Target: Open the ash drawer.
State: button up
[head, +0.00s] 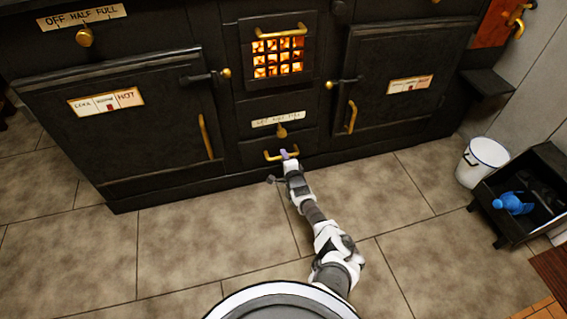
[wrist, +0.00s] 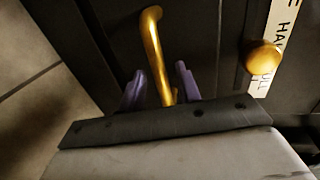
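The ash drawer (head: 258,150) is the low black front in the middle of the stove, under the plate with a brass knob (head: 281,132). It looks shut, flush with the stove front. Its brass bar handle (head: 269,155) runs level across it. My gripper (head: 289,154) is at the right part of this handle. In the wrist view, the handle (wrist: 152,45) passes between the two purple fingers of my gripper (wrist: 160,85), with some gap beside it. The fingers are apart. I cannot tell if either finger touches the handle.
The lit firebox grate (head: 278,58) is above the drawer, between two closed oven doors with brass handles. The tiled floor in front of the stove is clear. At the right stand a white bucket (head: 482,162) and a black bin (head: 542,197) with a blue object (head: 513,203) in it.

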jog(key=shift+b+x, duration=0.55)
jog(key=shift+x, duration=0.25)
grip_shut()
